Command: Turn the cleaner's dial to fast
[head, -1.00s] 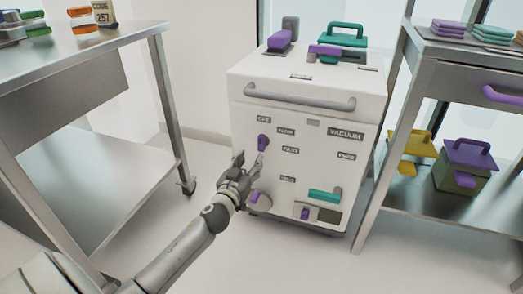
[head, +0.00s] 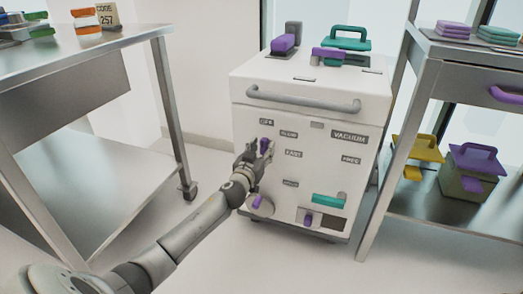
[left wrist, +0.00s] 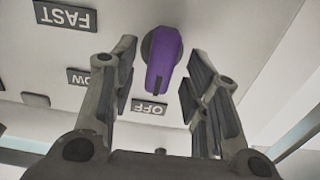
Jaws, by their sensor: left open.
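The white cleaner (head: 310,115) stands in the middle of the head view. Its purple dial (head: 265,142) sits on the upper left of the front panel, below the OFF label (head: 266,122). In the left wrist view the dial (left wrist: 163,60) has its narrow end towards the OFF label (left wrist: 150,109). The FAST label (left wrist: 64,14) is at upper left there, upside down. My left gripper (head: 262,151) is open at the dial. In the wrist view its fingers stand on either side of the dial, with gaps visible. My right gripper is out of view.
A metal table (head: 85,45) stands at left, a metal cart (head: 450,60) at right. The cleaner also has a grey handle bar (head: 305,104), a teal handle (head: 328,200) and a lower purple knob (head: 258,201). Clear floor lies around my left forearm.

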